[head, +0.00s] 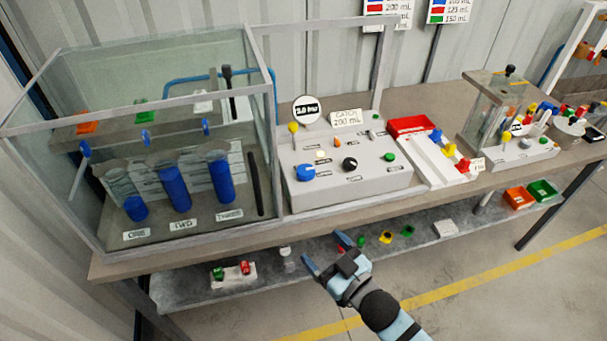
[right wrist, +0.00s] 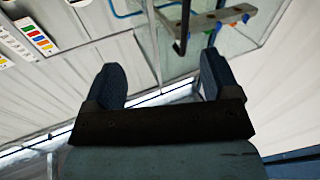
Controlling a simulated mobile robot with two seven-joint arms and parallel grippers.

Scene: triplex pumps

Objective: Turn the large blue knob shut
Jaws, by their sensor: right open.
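The large blue knob (head: 306,173) is on the left front of a grey control box (head: 345,185) on the bench. A smaller black knob (head: 350,164) and a green knob (head: 389,157) sit to its right on the same box. My right gripper (head: 325,252) is open and empty, in front of the bench edge and below the blue knob in the picture, apart from it. In the right wrist view its two fingers (right wrist: 160,85) are spread with nothing between them; the blue knob is not seen there. My left gripper is not in view.
A clear tank (head: 150,75) with blue cylinders stands left of the box. A red bin and white rack (head: 432,165) stand to its right. A lower shelf (head: 330,265) holds small parts. The bench front edge (head: 250,232) lies between my gripper and the box.

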